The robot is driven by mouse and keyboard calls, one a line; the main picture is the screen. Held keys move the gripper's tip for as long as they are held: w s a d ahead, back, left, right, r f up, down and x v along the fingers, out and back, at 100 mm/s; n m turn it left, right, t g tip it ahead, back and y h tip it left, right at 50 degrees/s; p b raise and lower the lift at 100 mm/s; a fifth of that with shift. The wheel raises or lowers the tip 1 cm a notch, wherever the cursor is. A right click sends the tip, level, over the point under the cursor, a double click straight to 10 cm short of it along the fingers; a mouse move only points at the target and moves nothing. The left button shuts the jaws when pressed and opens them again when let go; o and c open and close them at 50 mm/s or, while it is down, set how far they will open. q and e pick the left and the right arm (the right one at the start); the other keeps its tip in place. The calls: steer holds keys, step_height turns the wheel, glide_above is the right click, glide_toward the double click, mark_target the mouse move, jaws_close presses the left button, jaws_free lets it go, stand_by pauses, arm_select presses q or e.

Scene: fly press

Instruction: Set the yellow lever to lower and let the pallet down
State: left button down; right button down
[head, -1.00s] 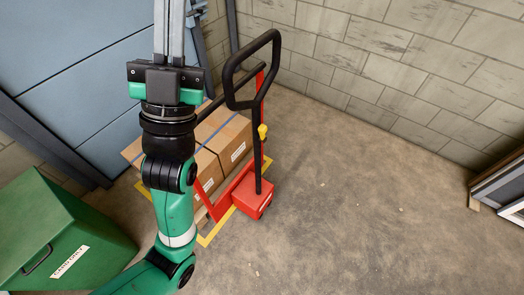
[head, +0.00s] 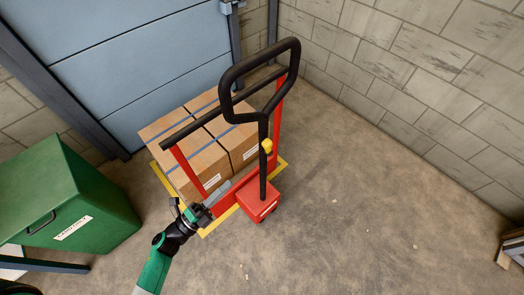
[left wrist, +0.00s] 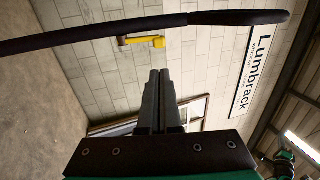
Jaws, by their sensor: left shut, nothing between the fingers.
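The yellow lever (head: 267,146) sits on the black handle shaft of the red pallet truck (head: 259,199); it also shows in the left wrist view (left wrist: 158,42), above the fingertips. The truck's looped black handle (head: 226,88) stands upright. The pallet's load of cardboard boxes (head: 205,165) rests on the truck; the pallet itself is mostly hidden. My left gripper (head: 219,194) is shut and empty, low beside the boxes and left of the shaft, apart from the lever. In the left wrist view my left gripper (left wrist: 160,80) has its fingers together.
Yellow floor marking (head: 283,163) surrounds the load. A green sand bin (head: 70,195) stands at the left. A blue door (head: 120,60) and a block wall (head: 420,80) close off the back.

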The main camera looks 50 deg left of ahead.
mark_target(265, 148)
arm_select(q)
steer(key=b+x, duration=0.1)
steer(key=x, duration=1.3)
steer(key=shift+s+r+b, duration=0.1)
steer(key=shift+b, duration=0.25)
